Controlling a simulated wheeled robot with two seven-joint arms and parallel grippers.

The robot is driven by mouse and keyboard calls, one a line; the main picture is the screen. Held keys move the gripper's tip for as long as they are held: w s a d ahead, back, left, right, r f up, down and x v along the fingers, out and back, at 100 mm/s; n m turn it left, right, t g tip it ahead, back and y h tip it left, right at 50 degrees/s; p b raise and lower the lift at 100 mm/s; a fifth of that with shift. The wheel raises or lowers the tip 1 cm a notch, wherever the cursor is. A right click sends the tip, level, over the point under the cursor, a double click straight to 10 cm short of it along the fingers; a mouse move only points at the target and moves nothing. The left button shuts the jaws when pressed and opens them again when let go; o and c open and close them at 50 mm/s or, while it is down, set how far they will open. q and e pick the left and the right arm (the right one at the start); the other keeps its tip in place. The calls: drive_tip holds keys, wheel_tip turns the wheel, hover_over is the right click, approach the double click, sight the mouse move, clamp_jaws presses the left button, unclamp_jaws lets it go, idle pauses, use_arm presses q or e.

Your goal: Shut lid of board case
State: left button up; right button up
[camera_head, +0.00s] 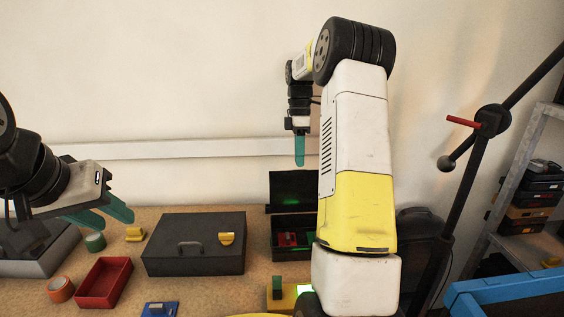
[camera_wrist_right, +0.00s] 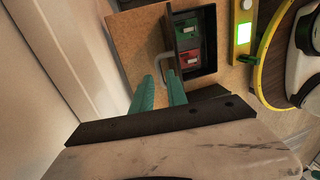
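The open black board case (camera_head: 294,252) stands on the table right of centre, partly hidden by my right arm. Its lid (camera_head: 293,187) stands upright at the back. In the right wrist view the case (camera_wrist_right: 211,70) holds a green and a red board, and a grey handle (camera_wrist_right: 165,64) shows beside the lid, near the fingertips. My right gripper (camera_head: 300,164) hangs above and behind the lid; its teal fingers (camera_wrist_right: 160,84) are apart with nothing between them. My left gripper (camera_head: 117,219) is at the left over the table, its fingers apart and empty.
A closed dark case (camera_head: 193,258) with a yellow latch lies left of the board case. A red tray (camera_head: 103,283), tape rolls (camera_head: 61,289) and a blue item (camera_head: 160,308) lie further left. A yellow device (camera_wrist_right: 242,30) stands in front of the board case. The wall is close behind.

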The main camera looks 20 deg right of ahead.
drive_tip(key=shift+s+f, duration=0.2)
drive_tip(key=shift+f, duration=0.85)
drive_tip(key=shift+c, duration=0.5)
clamp_jaws()
